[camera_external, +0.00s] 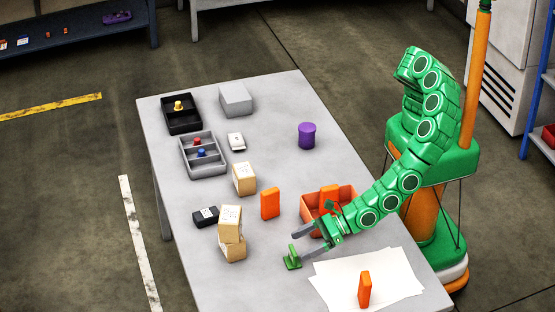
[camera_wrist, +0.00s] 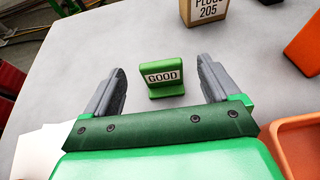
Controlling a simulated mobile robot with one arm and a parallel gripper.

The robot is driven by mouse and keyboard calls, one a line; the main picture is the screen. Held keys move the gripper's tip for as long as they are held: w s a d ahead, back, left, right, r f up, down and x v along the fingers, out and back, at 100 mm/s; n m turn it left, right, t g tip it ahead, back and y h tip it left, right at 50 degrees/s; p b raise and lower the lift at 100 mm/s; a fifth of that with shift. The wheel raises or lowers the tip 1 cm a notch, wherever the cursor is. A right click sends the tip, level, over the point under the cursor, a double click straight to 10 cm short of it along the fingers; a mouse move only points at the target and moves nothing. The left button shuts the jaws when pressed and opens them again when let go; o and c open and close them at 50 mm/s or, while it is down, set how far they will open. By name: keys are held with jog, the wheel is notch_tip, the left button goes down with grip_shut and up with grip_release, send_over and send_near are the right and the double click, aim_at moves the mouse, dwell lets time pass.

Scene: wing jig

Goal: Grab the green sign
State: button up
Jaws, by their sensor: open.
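The green sign (camera_external: 292,258) stands upright on the grey table, near its front part, left of the white sheets. In the wrist view the green sign (camera_wrist: 163,77) faces me with a white label reading "GOOD". My gripper (camera_external: 302,246) is open, with its grey fingers pointing toward the sign. In the wrist view my gripper (camera_wrist: 163,78) has one finger on each side of the sign, with gaps on both sides. The fingers do not appear to touch the sign.
An orange bin (camera_external: 346,197) with an orange block stands under my arm. Another orange block (camera_external: 270,203) and stacked cartons (camera_external: 231,232) stand behind the sign. White sheets (camera_external: 345,272) with an orange block (camera_external: 365,288) lie to the right.

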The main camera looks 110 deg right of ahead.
aim_at(293, 250)
jog(key=shift+x, duration=2.2)
jog(key=shift+s+f, duration=0.1)
jog(key=shift+f, duration=0.1)
jog(key=c, duration=1.1)
jog(key=shift+o, duration=0.2)
jog(key=shift+r, duration=0.1)
jog(key=shift+r, duration=0.6)
notch_tip(293, 250, up, 2)
jog(key=s+d+r, duration=0.7)
jog(key=s+r, duration=0.2)
jog(key=s, duration=0.3)
jog(key=shift+r, duration=0.35)
